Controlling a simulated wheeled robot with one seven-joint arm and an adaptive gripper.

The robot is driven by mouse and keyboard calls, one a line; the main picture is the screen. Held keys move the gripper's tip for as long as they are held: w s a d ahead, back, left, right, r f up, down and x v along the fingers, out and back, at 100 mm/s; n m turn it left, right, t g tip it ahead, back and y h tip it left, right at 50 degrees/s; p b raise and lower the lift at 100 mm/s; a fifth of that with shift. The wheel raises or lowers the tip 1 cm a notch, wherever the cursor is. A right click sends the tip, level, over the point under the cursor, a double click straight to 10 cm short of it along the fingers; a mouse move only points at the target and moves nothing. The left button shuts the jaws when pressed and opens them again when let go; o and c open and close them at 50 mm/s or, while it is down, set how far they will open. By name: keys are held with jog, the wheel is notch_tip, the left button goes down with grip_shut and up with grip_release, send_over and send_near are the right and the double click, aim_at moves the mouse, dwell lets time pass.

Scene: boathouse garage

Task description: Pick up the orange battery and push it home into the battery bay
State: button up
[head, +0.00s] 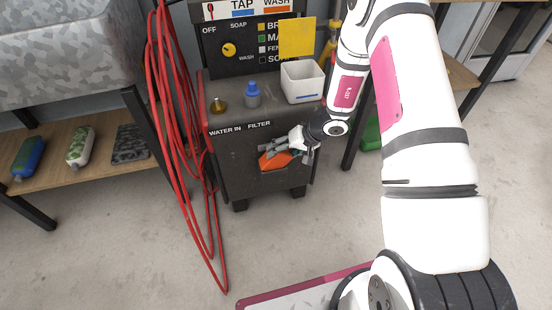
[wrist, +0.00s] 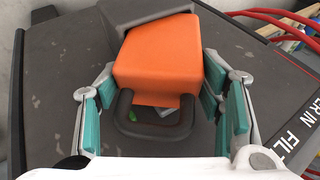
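The orange battery (head: 275,160) is at the front of the dark grey washing unit (head: 240,180), low under the "FILTER" lettering. In the wrist view the battery (wrist: 155,75) fills the middle, its dark loop handle (wrist: 155,130) towards me. My gripper (head: 290,145) reaches it from the right. A dark grey edge (wrist: 150,25) meets the battery's far end. The bay opening is mostly hidden, so I cannot tell how far in the battery is.
A white bin (head: 302,82), a blue-capped bottle (head: 252,95) and a brass fitting (head: 218,104) stand on the unit's top. Red hoses (head: 170,110) hang at its left. A wooden shelf (head: 100,150) is farther left. The concrete floor in front is open.

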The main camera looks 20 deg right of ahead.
jog(key=c, duration=1.1)
